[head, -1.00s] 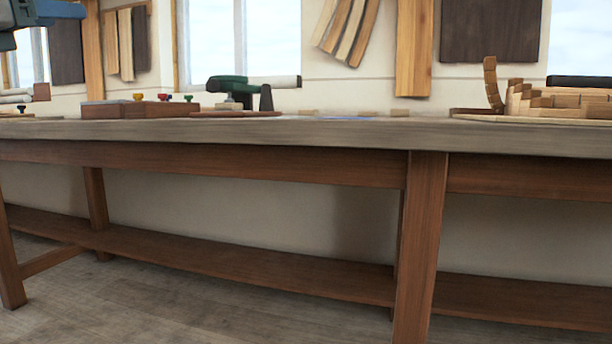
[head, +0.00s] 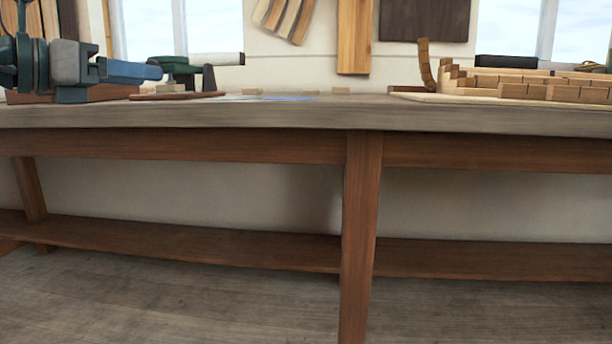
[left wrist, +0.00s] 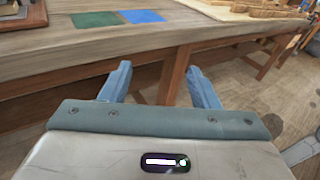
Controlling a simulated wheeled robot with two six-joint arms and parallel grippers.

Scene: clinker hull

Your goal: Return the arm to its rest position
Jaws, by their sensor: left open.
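My left gripper (head: 135,71) comes in from the left in the head view, in front of the bench's left part, with blue fingers pointing right. In the left wrist view its two blue fingers (left wrist: 160,88) stand apart with nothing between them. They are in front of the bench's front edge and apart from it.
A long wooden bench (head: 270,116) crosses the view. On it are a wooden hull (head: 540,85) at right and a green tool (head: 182,68) at left. Green (left wrist: 95,19) and blue (left wrist: 142,16) patches lie on top. Floor (head: 200,290) in front is clear.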

